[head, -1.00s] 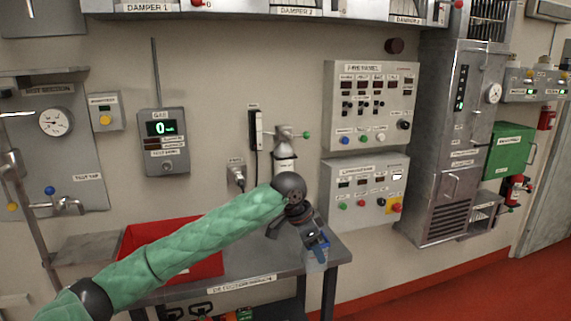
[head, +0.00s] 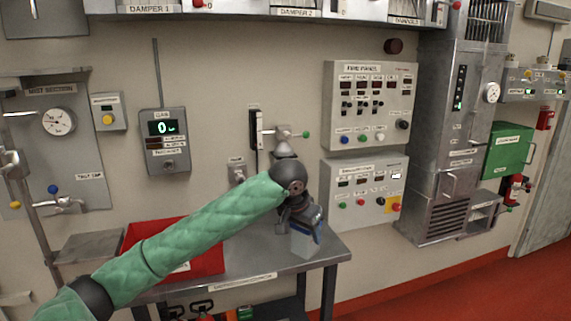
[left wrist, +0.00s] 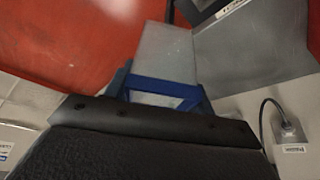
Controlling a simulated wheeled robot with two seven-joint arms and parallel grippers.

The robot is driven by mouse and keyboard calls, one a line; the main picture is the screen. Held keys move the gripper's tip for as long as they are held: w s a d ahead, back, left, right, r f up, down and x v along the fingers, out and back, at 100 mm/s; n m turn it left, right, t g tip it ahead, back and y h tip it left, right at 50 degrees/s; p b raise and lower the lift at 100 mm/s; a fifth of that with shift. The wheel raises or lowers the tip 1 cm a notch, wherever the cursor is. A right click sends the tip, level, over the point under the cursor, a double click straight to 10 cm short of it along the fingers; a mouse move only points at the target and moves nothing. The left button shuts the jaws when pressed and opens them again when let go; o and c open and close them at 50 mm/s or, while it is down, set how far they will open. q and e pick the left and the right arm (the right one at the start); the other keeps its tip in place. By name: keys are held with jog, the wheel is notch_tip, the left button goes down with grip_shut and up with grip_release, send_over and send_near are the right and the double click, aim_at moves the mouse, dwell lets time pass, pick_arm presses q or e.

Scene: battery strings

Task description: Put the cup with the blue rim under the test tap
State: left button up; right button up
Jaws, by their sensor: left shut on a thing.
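The cup with the blue rim (head: 304,241) is at the right end of the metal bench in the head view. My left gripper (head: 302,222) is shut on it from above, and the gripper hides part of the rim. In the left wrist view the blue rim (left wrist: 163,88) shows between the fingers, with the pale cup body (left wrist: 163,55) beyond it. I cannot tell for sure whether the cup is clear of the bench top. The test tap (head: 66,203) is on the wall panel at the far left, with a blue knob. My right gripper is not in view.
A red tray (head: 205,263) lies on the bench (head: 255,262), under my left forearm. A small metal shelf (head: 88,247) sits below the test tap. Gas and electrical panels (head: 364,187) line the wall behind. A red floor is open at the right.

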pick_arm(q)
jog(key=a+r+n, duration=0.2)
jog(key=shift+a+r+y, duration=0.35)
jog(key=shift+y, duration=0.05)
jog(key=s+a+f+n+y, duration=0.1)
jog(key=s+a+f+n, duration=0.15)
jog(key=a, duration=0.45)
jog(key=s+a+f+n+y, duration=0.1)
jog(key=a+f+n, duration=0.1)
jog(key=a+f, duration=0.35)
jog(key=s+a+f, duration=0.5)
jog(key=s+f, duration=0.1)
jog(key=f, duration=0.3)
jog(key=s+a+f+n, duration=0.1)
jog(key=s+a+f, duration=0.4)
jog(key=f, duration=0.4)
jog(key=shift+s+a+t, duration=0.3)
jog(key=shift+s+t, duration=0.05)
jog(key=shift+t, duration=0.05)
jog(key=shift+n, duration=0.25)
